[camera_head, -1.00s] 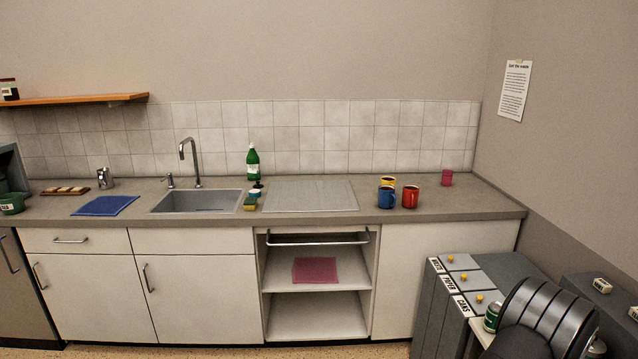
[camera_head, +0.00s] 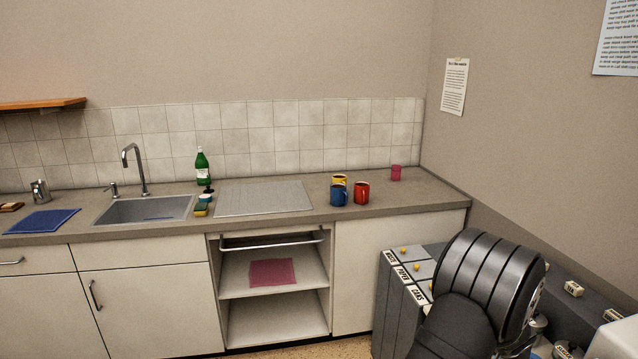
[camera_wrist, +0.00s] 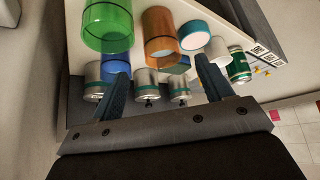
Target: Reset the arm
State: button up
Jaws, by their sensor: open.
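My gripper (camera_wrist: 162,72) shows in the wrist view with its two dark fingers spread apart and nothing between them. Beyond the fingers are a green see-through container (camera_wrist: 107,22), an orange-brown one (camera_wrist: 160,35), a white and blue round one (camera_wrist: 194,35) and several silver cans with green bands (camera_wrist: 147,84). I cannot tell how far they are from the fingertips. In the head view, my dark arm (camera_head: 490,280) is at the lower right, in front of the bins. My fingers cannot be made out in the head view.
Grey bins (camera_head: 400,300) with labelled lids stand close beside my arm. The counter (camera_head: 400,198) holds a blue mug (camera_head: 338,196), a red mug (camera_head: 362,193), a yellow mug (camera_head: 339,179) and a pink cup (camera_head: 395,173). A right wall (camera_head: 540,130) closes that side.

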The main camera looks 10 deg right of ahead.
jog(key=x, duration=1)
jog(key=shift+w+f, duration=0.1)
jog(key=shift+f, duration=0.25)
notch_tip(320, 180, up, 10)
jog(key=w+a+f+n+t+y, duration=0.1)
jog(key=w+a+n, duration=0.1)
jog(key=w+a, duration=0.65)
jog(key=w+a+f+n+y, duration=0.15)
jog(key=w+a, duration=0.35)
jog(key=a, duration=0.7)
jog(key=a+f+n+t+y, duration=0.1)
jog(key=a+n, duration=0.3)
jog(key=a, duration=2)
jog(key=shift+w+f, duration=0.15)
jog(key=shift+f, duration=0.65)
jog(key=shift+a, duration=0.1)
